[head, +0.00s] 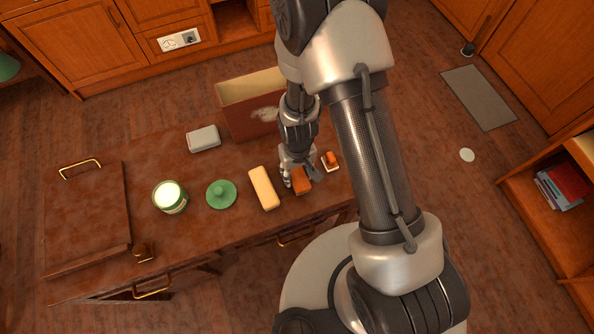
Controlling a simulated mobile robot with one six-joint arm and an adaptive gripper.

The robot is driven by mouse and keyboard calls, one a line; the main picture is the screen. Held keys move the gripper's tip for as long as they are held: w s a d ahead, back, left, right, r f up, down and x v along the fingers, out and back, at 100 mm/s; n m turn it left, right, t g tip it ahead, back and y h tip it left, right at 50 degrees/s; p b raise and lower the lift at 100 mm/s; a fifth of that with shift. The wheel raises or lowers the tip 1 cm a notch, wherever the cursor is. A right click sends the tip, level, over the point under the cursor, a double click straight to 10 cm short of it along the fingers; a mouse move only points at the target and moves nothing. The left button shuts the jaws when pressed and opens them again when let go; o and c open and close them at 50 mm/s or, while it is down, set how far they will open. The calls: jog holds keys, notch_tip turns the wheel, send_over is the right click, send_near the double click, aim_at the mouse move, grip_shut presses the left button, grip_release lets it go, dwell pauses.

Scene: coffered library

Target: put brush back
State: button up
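My gripper (299,175) points down over the right part of the brown wooden desk (110,255). An orange-brown block (303,187) lies at its fingertips and is partly hidden by them. I cannot tell whether the fingers touch or hold it. A small orange-brown piece with a pale base (331,161) lies just right of the gripper. A long pale-yellow block (264,188) lies to the left of the gripper. Which of these is the brush is too small to tell.
An open brown box (245,120) stands at the desk's back edge, behind the gripper. A grey-white block (203,139), a green round lid (221,194) and an open green tin (170,197) lie farther left. A raised lid-like panel (88,215) with a brass handle covers the left end.

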jog(key=o, duration=0.3)
jog(key=shift+o, duration=0.2)
notch_tip(320, 180, up, 13)
jog(key=p, duration=0.4)
jog(key=shift+f+p, duration=0.2)
jog(key=shift+p, duration=0.2)
notch_tip(320, 180, up, 8)
jog(key=t, duration=0.1)
send_over(297, 172)
jog(key=w+d, duration=0.1)
jog(key=d, duration=0.1)
jog(key=s+d+r+m+t, duration=0.1)
jog(key=s+d+r, duration=0.2)
jog(key=r, duration=0.5)
jog(key=s+d+r+m+t, duration=0.1)
jog(key=s+d+r, duration=0.2)
jog(key=r, duration=0.6)
jog(key=s+d+r+m+t, duration=0.1)
jog(key=s+d+r, duration=0.1)
jog(key=s+r, duration=0.3)
jog(key=s, duration=0.3)
jog(key=shift+s+d+r+t, duration=0.2)
jog(key=shift+d+r+t, duration=0.1)
jog(key=shift+d, duration=0.1)
